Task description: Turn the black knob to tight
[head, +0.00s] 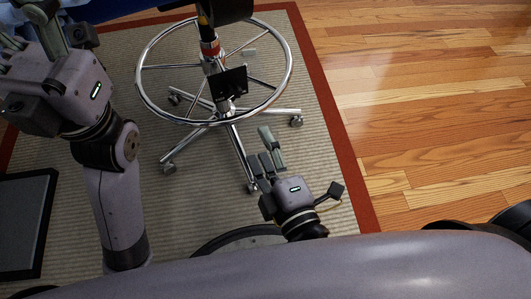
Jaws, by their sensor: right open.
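A chrome stool or chair base with a round foot ring (141,92) stands in the upper middle of the head view. A black blocky part (229,83) sits at its central column, inside the ring. I cannot make out clearly whether this is the black knob, and no tight marking is readable. My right gripper (267,148) is open and empty, below the ring and apart from the black part. My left gripper (40,22) is at the top left corner, away from the column. Its fingers are partly cut off by the frame edge.
Casters (170,168) and chrome legs spread under the ring on a ribbed rug (185,215) with a red border. Open wood floor (440,110) lies to the right. A dark flat panel (22,225) is at the left edge. A dark seat part hangs at the top.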

